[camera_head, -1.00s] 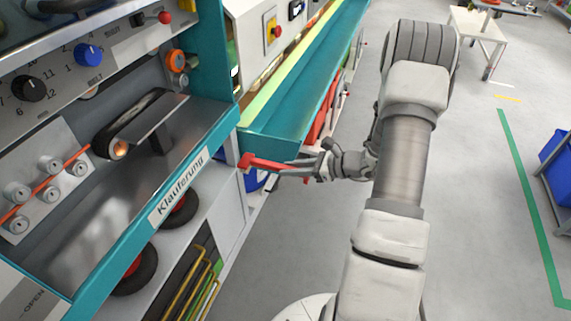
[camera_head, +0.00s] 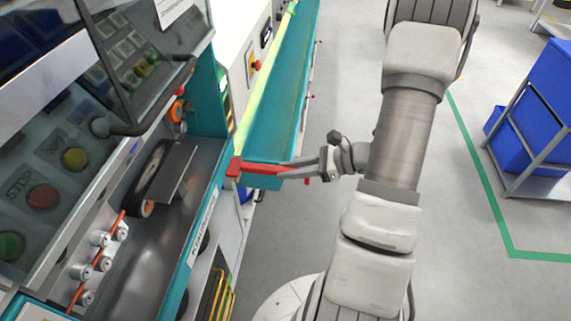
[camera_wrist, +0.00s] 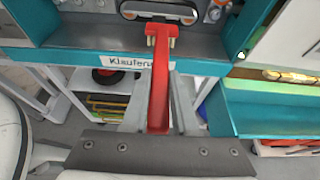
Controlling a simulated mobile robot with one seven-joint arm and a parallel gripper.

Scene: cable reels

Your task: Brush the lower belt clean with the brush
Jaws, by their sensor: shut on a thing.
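My gripper (camera_head: 287,170) is shut on a red brush (camera_head: 250,168) and holds it out toward the machine on the left. The brush head is at the teal front edge of the machine's work bay. In the wrist view the brush (camera_wrist: 160,85) points straight ahead between my fingers (camera_wrist: 160,108), with pale bristles at its head. A black belt (camera_head: 154,172) runs around a roller inside the bay, beside a metal plate. It also shows at the top of the wrist view (camera_wrist: 160,10), beyond the brush head. The brush looks apart from the belt.
A raised clear cover with a dark handle (camera_head: 150,118) is above the bay's near part. Several metal rollers with an orange cord (camera_head: 100,240) stand left of the bay floor. A teal trough (camera_head: 283,90) extends behind. Blue bins (camera_head: 508,140) stand right; the floor between is clear.

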